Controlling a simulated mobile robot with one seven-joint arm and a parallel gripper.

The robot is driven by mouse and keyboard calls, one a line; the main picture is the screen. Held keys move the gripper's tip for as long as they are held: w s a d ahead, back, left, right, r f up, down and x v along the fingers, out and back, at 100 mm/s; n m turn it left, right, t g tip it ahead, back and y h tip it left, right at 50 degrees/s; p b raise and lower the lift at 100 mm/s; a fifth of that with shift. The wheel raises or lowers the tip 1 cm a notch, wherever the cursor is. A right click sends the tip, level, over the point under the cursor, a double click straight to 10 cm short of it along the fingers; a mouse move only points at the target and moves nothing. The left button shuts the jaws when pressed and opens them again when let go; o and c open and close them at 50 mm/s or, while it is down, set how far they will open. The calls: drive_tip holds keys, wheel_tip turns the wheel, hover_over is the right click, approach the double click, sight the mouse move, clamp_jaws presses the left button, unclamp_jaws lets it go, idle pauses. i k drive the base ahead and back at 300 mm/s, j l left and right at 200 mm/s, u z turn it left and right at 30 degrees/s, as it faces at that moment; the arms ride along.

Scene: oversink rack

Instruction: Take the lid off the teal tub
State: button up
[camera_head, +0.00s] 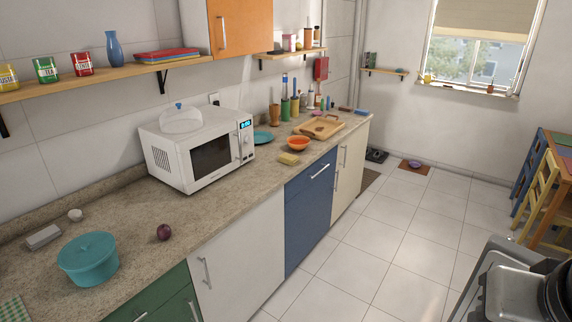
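The round teal tub (90,275) stands upright on the stone counter at the lower left, near the front edge. Its top looks covered by a flat lid (87,250) of the same teal colour, with a slightly wider rim. I cannot make out a handle on the lid clearly. My gripper is not in view; only grey and black parts of my own body show at the lower right, far from the tub.
A purple onion-like ball (164,232) lies right of the tub. A grey block (43,237) and small white item (75,215) lie behind it. A white microwave (190,160) stands farther along the counter (215,215). The tiled floor (360,255) is clear in front.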

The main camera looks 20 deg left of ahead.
sight(87, 250)
drive_tip(key=u, duration=2.45)
drive_tip(key=i+j+u, duration=0.15)
drive_tip(key=i, duration=1.4)
